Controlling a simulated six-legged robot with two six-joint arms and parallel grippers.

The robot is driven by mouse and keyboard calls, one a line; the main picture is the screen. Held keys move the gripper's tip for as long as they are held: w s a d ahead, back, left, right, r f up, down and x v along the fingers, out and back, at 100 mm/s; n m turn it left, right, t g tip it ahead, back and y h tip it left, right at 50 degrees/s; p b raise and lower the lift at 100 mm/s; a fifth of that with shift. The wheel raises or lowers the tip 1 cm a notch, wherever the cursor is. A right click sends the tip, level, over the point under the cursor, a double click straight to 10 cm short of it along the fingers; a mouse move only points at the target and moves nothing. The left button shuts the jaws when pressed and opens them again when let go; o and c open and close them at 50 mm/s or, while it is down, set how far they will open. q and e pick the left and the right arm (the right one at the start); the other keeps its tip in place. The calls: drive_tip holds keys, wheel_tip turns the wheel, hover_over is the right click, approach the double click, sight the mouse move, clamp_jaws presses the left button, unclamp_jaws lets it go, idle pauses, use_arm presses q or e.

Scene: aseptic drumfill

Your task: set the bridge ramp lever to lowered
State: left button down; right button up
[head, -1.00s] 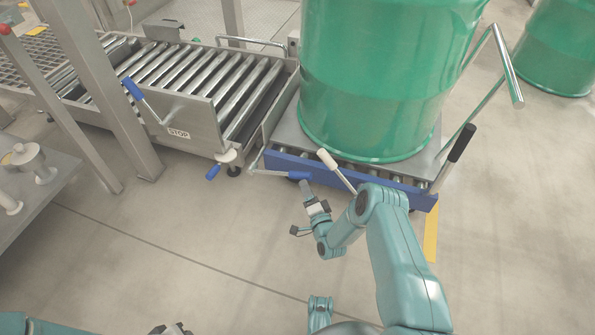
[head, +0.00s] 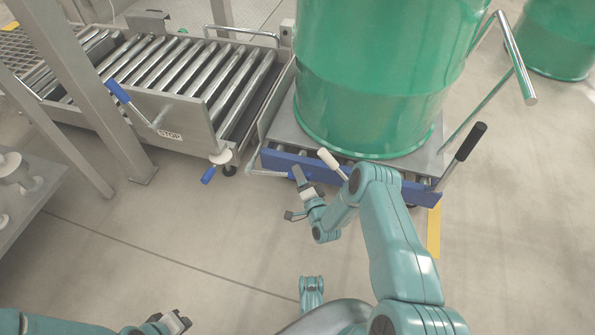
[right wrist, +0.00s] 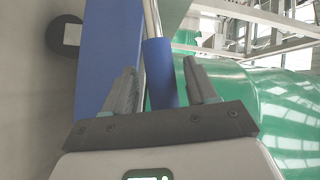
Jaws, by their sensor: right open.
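A lever with a thin metal rod (head: 266,173) and a blue grip sticks out at the front left of the drum cart. No label shows on it; I take it as the bridge ramp lever. In the right wrist view its blue grip (right wrist: 160,72) lies between the fingers of my right gripper (right wrist: 163,80), which is open. In the head view my right gripper (head: 299,176) covers most of that grip. Whether a finger touches it I cannot tell. My left gripper (head: 172,322) is at the bottom edge, partly cut off, its jaws unclear.
The cart (head: 416,190) carries a green drum (head: 375,80). A white-tipped lever (head: 330,160) and a black-tipped handle (head: 470,141) stand close by. Open floor lies in front.

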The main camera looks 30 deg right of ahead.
drive_tip(key=shift+w+r, duration=0.1)
drive_tip(key=shift+r, duration=0.05)
use_arm(q)
drive_tip(key=shift+w, duration=0.4)
use_arm(e)
drive_tip(key=shift+w+d, duration=0.1)
drive_tip(key=shift+w, duration=0.05)
